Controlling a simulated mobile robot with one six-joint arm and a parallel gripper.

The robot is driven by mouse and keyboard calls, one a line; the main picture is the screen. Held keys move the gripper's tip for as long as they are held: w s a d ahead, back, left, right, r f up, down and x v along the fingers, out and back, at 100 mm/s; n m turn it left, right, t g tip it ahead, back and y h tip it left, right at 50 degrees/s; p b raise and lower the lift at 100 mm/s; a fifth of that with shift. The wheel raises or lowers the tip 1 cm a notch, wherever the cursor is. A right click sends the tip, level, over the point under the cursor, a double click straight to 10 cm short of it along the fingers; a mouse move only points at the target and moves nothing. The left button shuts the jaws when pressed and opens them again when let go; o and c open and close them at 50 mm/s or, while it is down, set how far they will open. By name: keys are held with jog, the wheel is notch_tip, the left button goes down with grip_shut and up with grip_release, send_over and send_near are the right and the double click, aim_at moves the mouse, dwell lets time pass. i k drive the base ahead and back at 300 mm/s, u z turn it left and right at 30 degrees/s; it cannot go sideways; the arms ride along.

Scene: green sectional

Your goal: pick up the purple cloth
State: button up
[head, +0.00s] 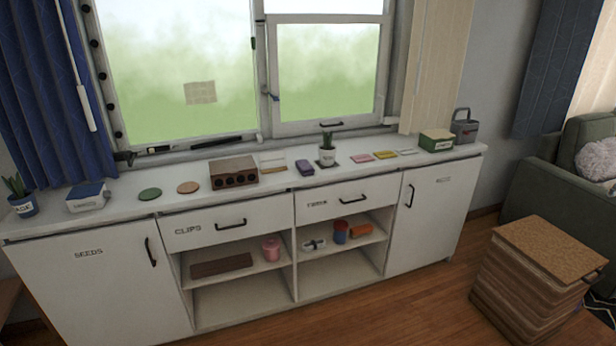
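A small purple folded item, which looks like the purple cloth (305,168), lies on the white cabinet top below the window. It sits between a beige and white flat item (272,161) on its left and a small potted plant (327,152) on its right. Nothing covers it. My gripper is not in view.
A brown box with round holes (233,172) stands left on the same top (120,196). Coloured flat pieces (384,155), a green box (436,140) and a grey caddy (464,127) stand right. A cork-topped stack (540,270) stands front right; wooden floor (405,310) is clear.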

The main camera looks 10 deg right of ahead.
aim_at(305, 168)
jog(key=k, duration=0.7)
jog(key=u, duration=0.4)
jog(key=i, duration=0.6)
jog(key=u, duration=0.75)
jog(key=i, duration=1.45)
jog(key=z, duration=0.05)
